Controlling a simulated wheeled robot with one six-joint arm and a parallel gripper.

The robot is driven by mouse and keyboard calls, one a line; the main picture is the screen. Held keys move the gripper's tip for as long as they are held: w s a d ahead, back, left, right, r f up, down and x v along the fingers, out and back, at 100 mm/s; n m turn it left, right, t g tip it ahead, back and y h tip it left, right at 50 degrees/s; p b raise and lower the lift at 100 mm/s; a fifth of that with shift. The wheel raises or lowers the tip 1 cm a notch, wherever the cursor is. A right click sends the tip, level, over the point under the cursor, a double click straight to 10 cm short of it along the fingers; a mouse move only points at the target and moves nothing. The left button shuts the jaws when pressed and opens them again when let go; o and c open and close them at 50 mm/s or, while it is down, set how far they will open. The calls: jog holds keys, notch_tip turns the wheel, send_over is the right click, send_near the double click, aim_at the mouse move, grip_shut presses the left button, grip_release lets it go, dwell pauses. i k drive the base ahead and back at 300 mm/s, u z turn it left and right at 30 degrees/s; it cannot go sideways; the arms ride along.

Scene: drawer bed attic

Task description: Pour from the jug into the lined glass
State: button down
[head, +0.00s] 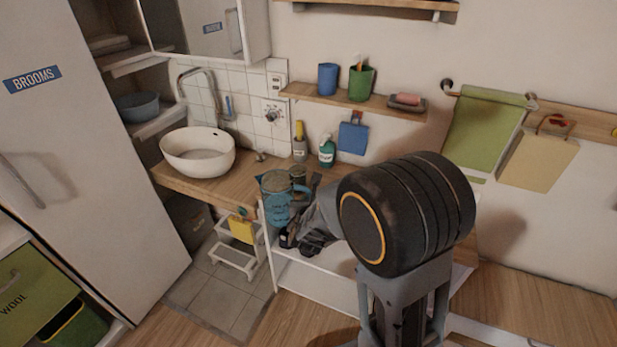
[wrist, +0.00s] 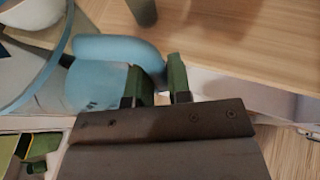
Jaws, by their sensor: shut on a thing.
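A blue jug (head: 276,203) is held above the front edge of the wooden counter in the head view. It looks close to upright. In the wrist view its pale blue handle (wrist: 112,50) runs between the green fingertips of my gripper (wrist: 158,84), which is shut on it. The jug's body is at the left of that view, partly cut off. A dark glass (head: 297,175) stands on the counter just behind the jug, partly hidden by it. A dark glass also shows at the top of the wrist view (wrist: 143,10). I cannot make out a line on it.
A white basin (head: 197,152) sits on the counter to the left. A green soap bottle (head: 327,151) and a grey holder (head: 299,149) stand at the back. A shelf (head: 350,101) with cups hangs above. A white step stool (head: 238,256) is below.

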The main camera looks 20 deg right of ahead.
aim_at(300, 172)
jog(key=i, duration=0.55)
jog(key=u, duration=1.75)
